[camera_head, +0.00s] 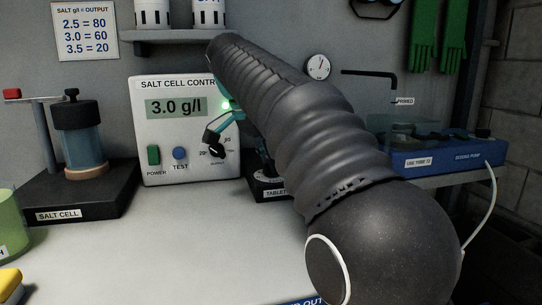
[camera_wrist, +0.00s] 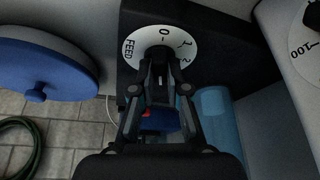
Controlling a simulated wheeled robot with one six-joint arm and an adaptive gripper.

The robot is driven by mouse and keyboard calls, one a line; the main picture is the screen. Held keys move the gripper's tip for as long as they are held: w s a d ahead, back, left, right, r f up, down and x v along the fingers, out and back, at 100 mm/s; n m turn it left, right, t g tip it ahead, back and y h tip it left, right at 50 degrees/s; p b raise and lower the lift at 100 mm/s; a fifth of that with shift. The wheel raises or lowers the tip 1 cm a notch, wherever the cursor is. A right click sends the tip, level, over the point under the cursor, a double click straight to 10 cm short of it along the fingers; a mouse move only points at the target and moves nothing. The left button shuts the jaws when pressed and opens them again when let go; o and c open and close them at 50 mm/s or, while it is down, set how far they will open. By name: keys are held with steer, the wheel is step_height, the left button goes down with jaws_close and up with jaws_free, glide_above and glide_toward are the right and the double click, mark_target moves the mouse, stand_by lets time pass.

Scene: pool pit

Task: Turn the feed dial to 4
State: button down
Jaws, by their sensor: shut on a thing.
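In the wrist view the feed dial (camera_wrist: 138,36) is a white disc on a dark box, printed FEED, 0, 1 and 2 around its visible edge. My gripper (camera_wrist: 158,78) reaches over the lower middle of the disc and is shut on the dial's knob. The fingers cover the knob and the lower part of the scale, so the 4 and the knob's setting cannot be seen. In the head view my dark arm hides the feed dial. A black box labelled TABLET (camera_head: 268,187) shows partly beside the arm.
The salt cell controller (camera_head: 190,110) reads 3.0 g/l and has its own output dial (camera_head: 217,151). The salt cell (camera_head: 84,145) stands left and the dosing pump (camera_head: 440,155) right. In the wrist view a blue lid (camera_wrist: 45,65) lies left of the feed dial. The front counter is mostly clear.

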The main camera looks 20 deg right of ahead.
steer(key=m+g, duration=0.2)
steer(key=m, duration=0.3)
steer(key=shift+w+m, duration=0.15)
steer(key=shift+m, duration=0.15)
stand_by(0.4)
steer(key=c, duration=1.2)
jaws_free()
steer(key=shift+o, duration=0.2)
